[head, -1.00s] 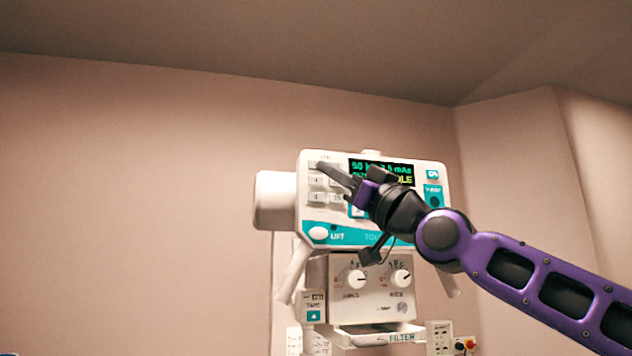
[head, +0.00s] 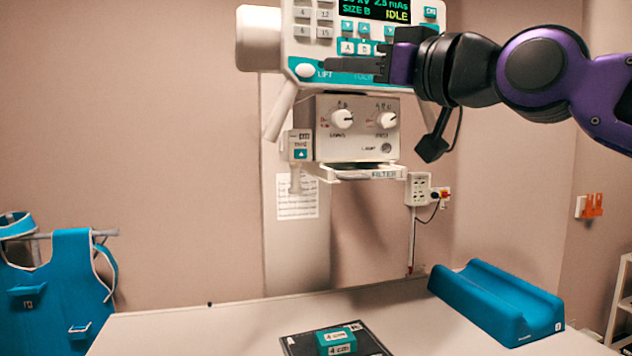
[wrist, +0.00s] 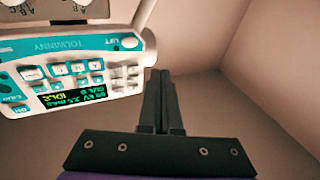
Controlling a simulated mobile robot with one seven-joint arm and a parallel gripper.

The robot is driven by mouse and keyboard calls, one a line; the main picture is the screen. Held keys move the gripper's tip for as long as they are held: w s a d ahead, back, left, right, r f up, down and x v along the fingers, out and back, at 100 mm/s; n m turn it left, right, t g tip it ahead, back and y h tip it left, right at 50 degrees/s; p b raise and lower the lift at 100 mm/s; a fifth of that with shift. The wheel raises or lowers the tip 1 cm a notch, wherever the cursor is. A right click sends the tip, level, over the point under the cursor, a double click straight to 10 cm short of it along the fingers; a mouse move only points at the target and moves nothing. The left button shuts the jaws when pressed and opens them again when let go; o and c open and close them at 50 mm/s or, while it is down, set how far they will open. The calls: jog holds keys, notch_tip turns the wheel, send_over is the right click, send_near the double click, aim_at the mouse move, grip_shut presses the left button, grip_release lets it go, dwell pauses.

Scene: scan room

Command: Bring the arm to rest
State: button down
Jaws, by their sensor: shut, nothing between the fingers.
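My gripper (head: 328,66) is in front of the X-ray tube head's control panel (head: 360,72) in the head view, its fingers pointing left near the LIFT button (head: 305,70). Its fingers are together and hold nothing. My purple and black arm reaches in from the right. In the wrist view the closed fingers (wrist: 160,78) point toward the pink wall, and the panel (wrist: 75,68) appears upside down at left. The panel's screen (head: 378,9) reads IDLE. I cannot tell whether the fingertips touch the panel.
Below are a collimator box (head: 350,145) with two knobs and a filter tray (head: 370,175). A pale table (head: 230,325) bears a dark plate with a teal block (head: 335,341) and a blue cushion (head: 500,300). A blue apron (head: 70,290) hangs at left. Open air lies between arm and table.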

jog(key=s+d+f+m+g+h, duration=0.3)
jog(key=s+f+h, duration=0.1)
jog(key=f, duration=1)
jog(key=s+d+f+m+g+h, duration=0.3)
jog(key=s+f, duration=0.3)
jog(key=f, duration=0.8)
jog(key=s+d+f+m+g+h, duration=0.2)
jog(key=s+d+f+g+h, duration=0.1)
jog(key=f, duration=1.2)
jog(key=s+d+h, duration=0.1)
jog(key=s+h, duration=0.1)
jog(key=h, duration=0.1)
jog(key=shift+s+m, duration=0.15)
jog(key=shift+m, duration=0.25)
